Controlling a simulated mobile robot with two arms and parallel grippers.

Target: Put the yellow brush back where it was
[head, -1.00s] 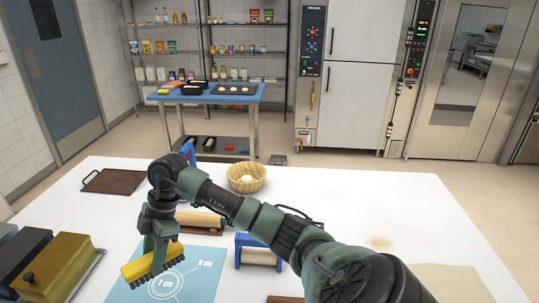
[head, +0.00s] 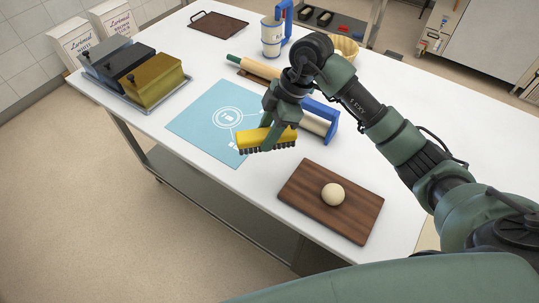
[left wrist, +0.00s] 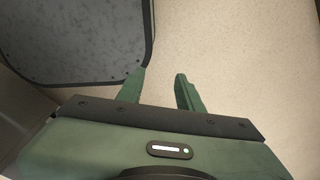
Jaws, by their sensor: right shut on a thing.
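The yellow brush (head: 266,139) has a yellow block and dark bristles facing down. My right gripper (head: 272,130) is shut on it. In the head view it is held over the right edge of the blue mat (head: 200,119), near the table's front edge; the gap beneath it is hard to judge. My left gripper (left wrist: 160,90) shows only in the left wrist view, with its two fingers apart and nothing between them, over a pale floor.
A wooden board (head: 300,200) with a dough ball (head: 333,194) lies right of the brush. Rolling pins (head: 260,68) and a blue-handled tool (head: 322,118) lie behind it. Lidded tins (head: 152,84) stand on a tray at left.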

